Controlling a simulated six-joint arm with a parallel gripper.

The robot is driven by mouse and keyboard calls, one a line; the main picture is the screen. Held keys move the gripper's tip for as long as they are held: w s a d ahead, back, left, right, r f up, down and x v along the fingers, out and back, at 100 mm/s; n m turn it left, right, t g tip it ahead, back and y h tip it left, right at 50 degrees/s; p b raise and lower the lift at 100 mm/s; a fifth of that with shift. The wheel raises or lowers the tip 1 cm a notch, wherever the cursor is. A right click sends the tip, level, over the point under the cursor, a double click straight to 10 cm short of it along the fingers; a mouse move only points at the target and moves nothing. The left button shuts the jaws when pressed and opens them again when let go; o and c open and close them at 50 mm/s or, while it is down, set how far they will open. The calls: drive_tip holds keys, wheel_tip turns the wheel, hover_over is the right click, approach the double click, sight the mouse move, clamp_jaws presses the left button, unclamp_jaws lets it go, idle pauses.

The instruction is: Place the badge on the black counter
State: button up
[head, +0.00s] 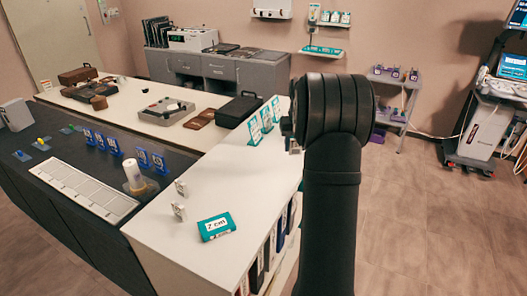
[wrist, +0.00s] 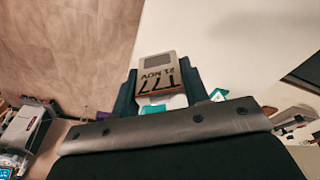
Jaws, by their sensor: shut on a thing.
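My gripper (wrist: 158,92) is shut on the badge (wrist: 157,70), a small tan plate with a darker band, printed "21 NOV" and "T77". The badge sits between the two dark fingers, its printed face toward the wrist camera. In the head view my gripper (head: 290,130) is mostly hidden behind my own dark wrist, above the right side of the white counter, and the badge cannot be made out clearly.
The black counter bears a white gridded tray (head: 85,190), several blue number cards (head: 115,147) and a white bottle (head: 134,177). The white counter (head: 200,260) holds a teal box (head: 217,226), two small silver stands (head: 180,187) and teal-white signs (head: 262,122). A black case (head: 239,110) stands behind.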

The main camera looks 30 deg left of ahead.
drive_tip(key=s+a+r+n, duration=0.1)
drive_tip(key=a+n, duration=0.1)
drive_tip(key=a, duration=0.4)
hover_over(248, 165)
drive_tip(key=f, duration=0.6)
drive_tip(key=shift+s+d+f, duration=0.25)
drive_tip(key=shift+d, duration=0.15)
drive_tip(key=shift+a+f, duration=0.1)
drive_tip(key=shift+f, duration=1.95)
drive_tip(key=shift+f, duration=0.15)
drive_tip(key=o, duration=0.9)
drive_tip(key=shift+o, duration=0.2)
